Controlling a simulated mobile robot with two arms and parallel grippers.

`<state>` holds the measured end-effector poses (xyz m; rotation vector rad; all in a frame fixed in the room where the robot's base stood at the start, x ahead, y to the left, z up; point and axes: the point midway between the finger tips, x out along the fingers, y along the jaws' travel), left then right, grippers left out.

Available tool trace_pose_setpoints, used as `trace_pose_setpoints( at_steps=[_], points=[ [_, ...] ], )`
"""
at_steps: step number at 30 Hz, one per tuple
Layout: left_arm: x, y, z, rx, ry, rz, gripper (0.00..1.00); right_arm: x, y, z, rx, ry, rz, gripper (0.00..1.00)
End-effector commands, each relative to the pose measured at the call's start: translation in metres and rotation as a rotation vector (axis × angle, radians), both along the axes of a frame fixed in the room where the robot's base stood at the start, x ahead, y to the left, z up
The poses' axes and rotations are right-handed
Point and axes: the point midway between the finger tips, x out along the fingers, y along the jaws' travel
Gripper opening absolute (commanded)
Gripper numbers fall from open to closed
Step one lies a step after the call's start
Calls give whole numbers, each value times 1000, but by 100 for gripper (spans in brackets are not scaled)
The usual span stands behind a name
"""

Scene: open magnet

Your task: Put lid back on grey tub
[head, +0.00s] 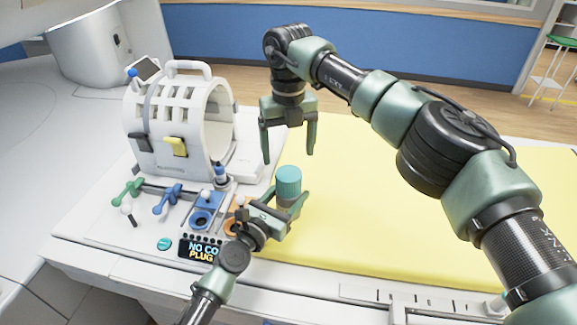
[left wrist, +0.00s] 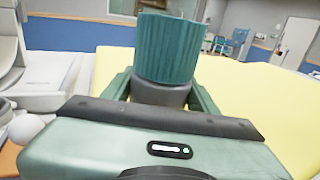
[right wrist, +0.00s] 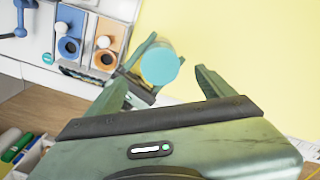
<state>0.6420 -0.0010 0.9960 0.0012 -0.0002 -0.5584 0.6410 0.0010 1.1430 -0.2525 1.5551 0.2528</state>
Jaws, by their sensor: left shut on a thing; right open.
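My left gripper (head: 288,204) is shut on the grey tub (head: 287,198) and holds it at the near left edge of the yellow pad. The ribbed teal lid (head: 288,180) sits on top of the tub, roughly upright. In the left wrist view the lid (left wrist: 171,48) rises above the grey tub body (left wrist: 162,94); whether it is fully seated I cannot tell. My right gripper (head: 289,156) is open and empty, pointing down just above the lid. The right wrist view shows the round top of the lid (right wrist: 160,64) between the fingers.
A white slotted coil (head: 165,130) with a handle stands behind on the left. Blue and orange socket blocks (head: 207,207), coloured knobs and a small display (head: 199,249) lie left of the tub. The yellow pad (head: 400,225) to the right is clear.

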Motion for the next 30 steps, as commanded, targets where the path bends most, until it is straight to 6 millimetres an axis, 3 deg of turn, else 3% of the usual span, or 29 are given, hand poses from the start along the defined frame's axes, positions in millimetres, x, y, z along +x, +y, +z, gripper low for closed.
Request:
trace_pose_setpoints(
  at_steps=[6,15,16,18,30],
  points=[
    [0,0,0,0,0,-1,0,0,0,21,0,0,0,83],
    [0,0,0,0,0,-1,0,0,0,23,0,1,0,83],
    [0,0,0,0,0,-1,64,0,0,23,0,1,0,83],
    [0,0,0,0,0,-1,84,0,0,23,0,1,0,83],
    [-5,3,-1,0,1,0,84,0,0,24,0,1,0,83]
  ],
)
